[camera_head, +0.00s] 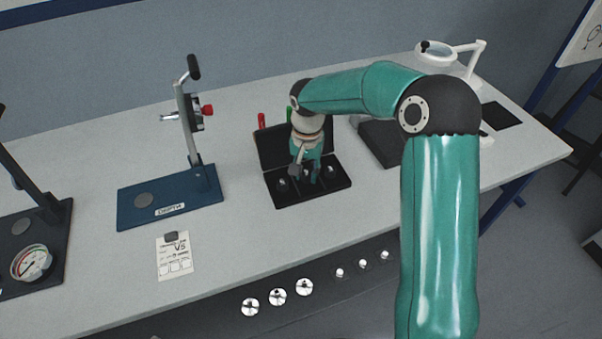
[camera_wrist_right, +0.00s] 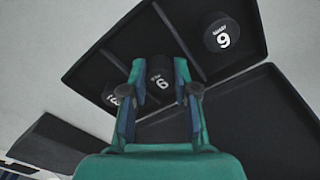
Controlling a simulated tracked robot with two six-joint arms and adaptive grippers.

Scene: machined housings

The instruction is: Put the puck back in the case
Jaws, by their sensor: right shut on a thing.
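The black case (camera_head: 313,198) lies open on the bench, its lid raised at the back. Its tray has three compartments, seen in the right wrist view (camera_wrist_right: 86,72). My right gripper (camera_head: 305,178) reaches down into the case. In the wrist view the gripper (camera_wrist_right: 160,72) is shut on a dark puck (camera_wrist_right: 160,85) with a white number, at the middle compartment. Another dark puck (camera_wrist_right: 222,36) sits in one end compartment, and a third puck (camera_wrist_right: 112,94) in the other, partly hidden by a finger. Whether the held puck touches the tray floor cannot be told. My left gripper is out of view.
A blue-based press stand (camera_head: 165,202) stands left of the case, with a paper card (camera_head: 174,258) in front. A dark stand with a gauge (camera_head: 32,262) is at far left. A dark box (camera_head: 382,142) is close right of the case. A magnifier lamp (camera_head: 450,50) stands behind.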

